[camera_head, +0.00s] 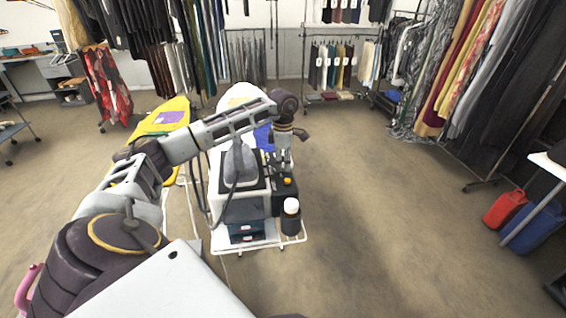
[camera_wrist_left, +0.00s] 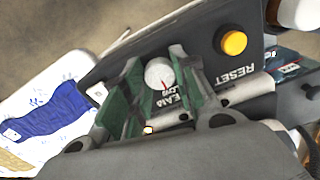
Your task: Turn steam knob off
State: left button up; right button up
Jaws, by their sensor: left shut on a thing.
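The steam knob (camera_wrist_left: 159,73) is a round white dial with a red pointer line, set on the black control panel (camera_wrist_left: 150,50) of the steam unit. My left gripper (camera_head: 283,157) is over the panel in the head view. In the wrist view its green-padded fingers (camera_wrist_left: 157,68) stand on either side of the knob, shut on it. The label below the knob is partly hidden by the fingers. The steam unit (camera_head: 240,208) is white with a black top. My right gripper is not in view.
An orange reset button (camera_wrist_left: 233,42) sits beside the knob, also on the panel in the head view (camera_head: 287,181). A grey iron (camera_head: 240,163) rests on the unit. A dark bottle (camera_head: 291,222) stands at the cart's front corner. A yellow ironing board (camera_head: 165,118) is behind.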

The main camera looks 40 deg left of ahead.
aim_at(283, 165)
pick_arm(q)
jog(key=n, duration=0.6)
jog(key=shift+n, duration=0.4)
jog(key=n, duration=0.6)
jog(key=shift+r+n+p, duration=0.1)
jog(key=shift+n+p, duration=0.2)
jog(key=shift+p, duration=0.05)
jog(key=shift+w, duration=0.1)
jog(key=o, duration=1.1)
jog(key=shift+c, duration=0.2)
notch_tip(283, 165, up, 12)
dwell(0.9)
